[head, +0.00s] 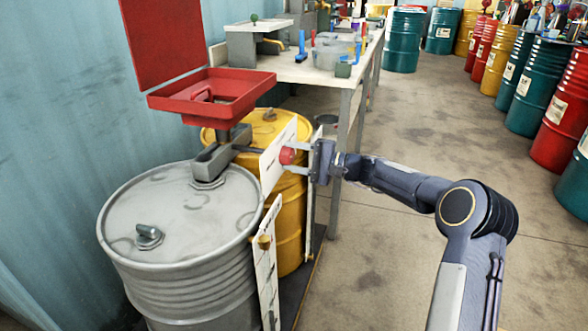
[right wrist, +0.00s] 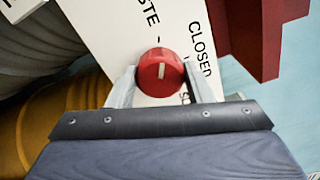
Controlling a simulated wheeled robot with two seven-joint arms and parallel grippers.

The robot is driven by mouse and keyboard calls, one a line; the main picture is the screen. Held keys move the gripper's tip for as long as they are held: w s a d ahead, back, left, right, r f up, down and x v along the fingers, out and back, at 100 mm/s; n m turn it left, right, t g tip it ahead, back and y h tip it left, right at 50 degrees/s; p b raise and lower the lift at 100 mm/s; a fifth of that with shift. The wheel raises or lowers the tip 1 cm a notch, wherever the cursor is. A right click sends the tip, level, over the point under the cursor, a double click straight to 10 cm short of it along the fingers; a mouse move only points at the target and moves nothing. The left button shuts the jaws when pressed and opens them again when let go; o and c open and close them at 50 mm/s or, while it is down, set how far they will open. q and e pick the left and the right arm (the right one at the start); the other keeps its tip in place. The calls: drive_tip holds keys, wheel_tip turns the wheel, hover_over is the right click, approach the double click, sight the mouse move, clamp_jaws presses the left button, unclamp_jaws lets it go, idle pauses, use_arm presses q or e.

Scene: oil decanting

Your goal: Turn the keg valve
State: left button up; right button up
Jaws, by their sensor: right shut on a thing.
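The keg valve shows as a round red knob (head: 287,156) on a white panel (head: 272,172) beside the yellow drum. In the right wrist view the red knob (right wrist: 161,72) has a pale mark on its face that stands nearly upright. The white panel (right wrist: 137,35) there carries the word CLOSED to the right of the knob and letters ending in STE above it. My right gripper (head: 293,158) is at the knob, with a finger on each side of it, shut on it. The right fingers also show in the right wrist view (right wrist: 160,85). My left gripper is out of view.
A grey drum (head: 180,215) stands in front of a yellow drum (head: 292,225). A red open box (head: 212,92) sits above them. A second white panel (head: 266,265) with a brass-coloured knob is nearer.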

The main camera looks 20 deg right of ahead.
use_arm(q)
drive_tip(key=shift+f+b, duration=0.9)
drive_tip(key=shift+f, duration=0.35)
use_arm(e)
drive_tip(key=shift+f+n, duration=0.1)
drive_tip(key=shift+n, duration=0.7)
drive_tip(key=o, duration=1)
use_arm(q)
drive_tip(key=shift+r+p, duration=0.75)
use_arm(e)
drive_tip(key=v, duration=0.7)
drive_tip(key=shift+s+d, duration=0.25)
drive_tip(key=shift+d, duration=0.05)
